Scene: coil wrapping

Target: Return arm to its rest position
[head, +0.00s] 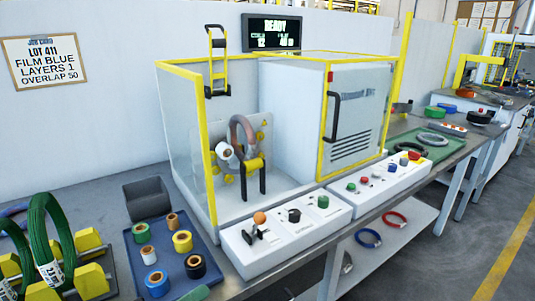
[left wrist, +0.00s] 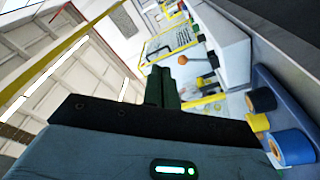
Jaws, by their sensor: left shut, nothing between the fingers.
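In the left wrist view my left gripper (left wrist: 163,72) has its dark fingers together and holds nothing. It is tilted, with the wrapping machine and the blue tray of film rolls beyond it. In the head view only a small greenish piece, probably of this arm, shows at the bottom edge by the tray. My right gripper is in neither view. The wrapping machine (head: 290,120) has yellow edges, and a coil (head: 243,135) stands inside it. The blue tray (head: 208,252) holds several film rolls; its blue roll (left wrist: 292,147) also shows in the left wrist view.
Green coils (head: 52,235) stand in a yellow-blocked rack at the left. A dark bin (head: 146,198) sits behind the tray. A control panel (head: 285,230) with knobs lies along the bench front. A sign (head: 43,62) hangs on the wall; the display (head: 272,32) reads READY.

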